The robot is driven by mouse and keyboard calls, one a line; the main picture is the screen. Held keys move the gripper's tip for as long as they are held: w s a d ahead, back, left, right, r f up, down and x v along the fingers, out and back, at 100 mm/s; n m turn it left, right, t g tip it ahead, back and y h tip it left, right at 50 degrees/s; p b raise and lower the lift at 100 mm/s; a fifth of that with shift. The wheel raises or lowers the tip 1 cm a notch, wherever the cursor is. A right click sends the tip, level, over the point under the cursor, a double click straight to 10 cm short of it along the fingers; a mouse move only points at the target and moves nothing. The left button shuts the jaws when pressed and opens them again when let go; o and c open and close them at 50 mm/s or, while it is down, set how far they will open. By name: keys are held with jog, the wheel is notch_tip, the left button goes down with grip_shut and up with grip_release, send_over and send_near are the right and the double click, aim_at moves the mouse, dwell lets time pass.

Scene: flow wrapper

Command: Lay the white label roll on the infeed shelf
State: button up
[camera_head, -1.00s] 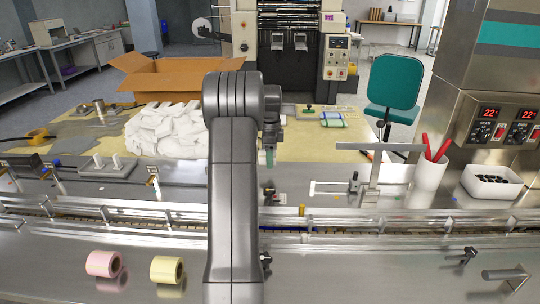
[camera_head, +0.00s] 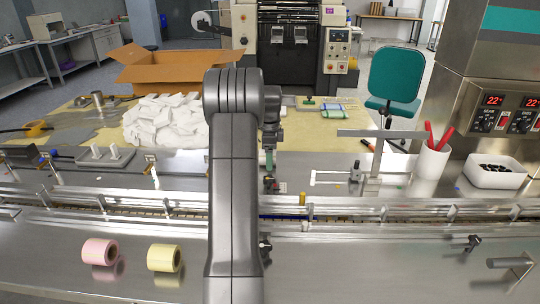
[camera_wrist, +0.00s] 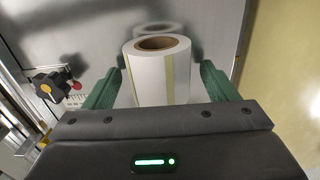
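The white label roll (camera_wrist: 160,82) shows in the wrist view with its brown core facing the camera. It is between the two green fingers of my gripper (camera_wrist: 160,80). A gap shows between the roll and the right finger; the left finger is close to it, and I cannot tell whether they touch. A roll shape, which looks like a reflection, shows behind it on the steel surface.
A pink roll (camera_head: 93,252) and a yellow roll (camera_head: 160,258) lie on the front steel surface, left of my arm. A railed conveyor (camera_head: 400,211) runs behind them. A white cup with red pens (camera_head: 432,164) and a white tray (camera_head: 490,177) stand at right.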

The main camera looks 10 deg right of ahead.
notch_tip(320, 180, up, 14)
jog(key=p, duration=0.1)
dwell(0.5)
jog(key=shift+f, duration=0.1)
notch_tip(320, 180, down, 14)
jog(key=shift+r+b, duration=0.1)
jog(key=shift+b, duration=0.4)
notch_tip(320, 180, up, 2)
jog(key=shift+r+p, duration=0.25)
jog(key=shift+p, duration=0.35)
jog(key=shift+r+p, duration=0.4)
jog(key=shift+f, duration=0.1)
